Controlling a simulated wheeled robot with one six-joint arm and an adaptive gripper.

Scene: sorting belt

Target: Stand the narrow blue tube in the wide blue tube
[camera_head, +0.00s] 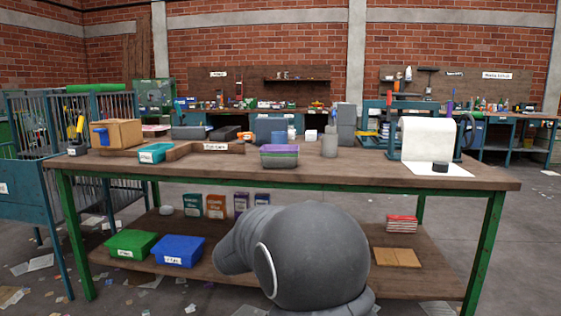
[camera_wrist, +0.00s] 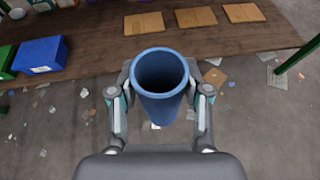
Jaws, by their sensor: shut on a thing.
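My gripper (camera_wrist: 160,92) is shut on a blue tube (camera_wrist: 161,105) in the wrist view. The tube's round open mouth faces the camera, and one finger lies on each side of it. I cannot tell from its size here whether it is the narrow or the wide one. In the head view my grey arm is low in front of the workbench; the gripper and the held tube are hidden there.
The workbench (camera_head: 340,175) holds stacked green and purple bins (camera_head: 279,157), a grey cylinder (camera_head: 329,143), a cardboard box (camera_head: 117,133) and a paper roll (camera_head: 428,139). Its lower shelf carries green and blue bins (camera_head: 179,251) and flat brown pieces (camera_head: 397,257). The bench's front right is mostly clear.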

